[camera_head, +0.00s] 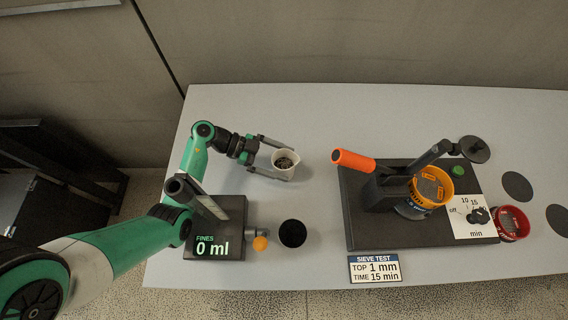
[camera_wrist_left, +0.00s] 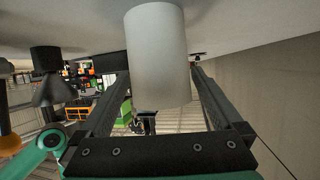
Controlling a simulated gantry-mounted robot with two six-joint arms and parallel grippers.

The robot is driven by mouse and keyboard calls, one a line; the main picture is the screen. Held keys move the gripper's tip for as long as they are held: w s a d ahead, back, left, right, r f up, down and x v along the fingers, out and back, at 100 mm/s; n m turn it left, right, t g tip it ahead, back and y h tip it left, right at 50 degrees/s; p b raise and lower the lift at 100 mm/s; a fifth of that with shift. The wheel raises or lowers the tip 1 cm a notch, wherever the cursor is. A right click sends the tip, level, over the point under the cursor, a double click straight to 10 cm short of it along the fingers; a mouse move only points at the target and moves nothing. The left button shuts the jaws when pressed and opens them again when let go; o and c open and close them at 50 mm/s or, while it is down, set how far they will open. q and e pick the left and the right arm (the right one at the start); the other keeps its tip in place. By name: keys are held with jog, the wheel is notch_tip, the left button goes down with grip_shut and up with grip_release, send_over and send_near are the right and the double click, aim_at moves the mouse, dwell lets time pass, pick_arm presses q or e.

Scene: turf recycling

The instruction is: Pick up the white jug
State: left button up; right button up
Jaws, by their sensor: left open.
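The white jug (camera_head: 285,166) stands on the grey table, with dark grainy material visible inside it. My left gripper (camera_head: 280,160) comes in from the left with its two fingers apart, one on each side of the jug. The jug (camera_wrist_left: 157,55) also fills the upper middle of the left wrist view, between the two open fingers (camera_wrist_left: 160,72). Whether either finger touches it, I cannot tell. My right gripper is not in view.
At the right, a dark sieve machine base (camera_head: 363,233) carries an orange sieve (camera_head: 432,187). A red-rimmed sieve (camera_head: 512,223) lies farther right. The table's back middle is clear.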

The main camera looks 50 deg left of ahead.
pick_arm(q)
jog(key=shift+w+d+f, duration=0.1)
jog(key=shift+w+d, duration=0.15)
jog(key=shift+w, duration=0.05)
jog(key=c, duration=1.3)
notch_tip(320, 180, up, 18)
jog(key=p, duration=2.1)
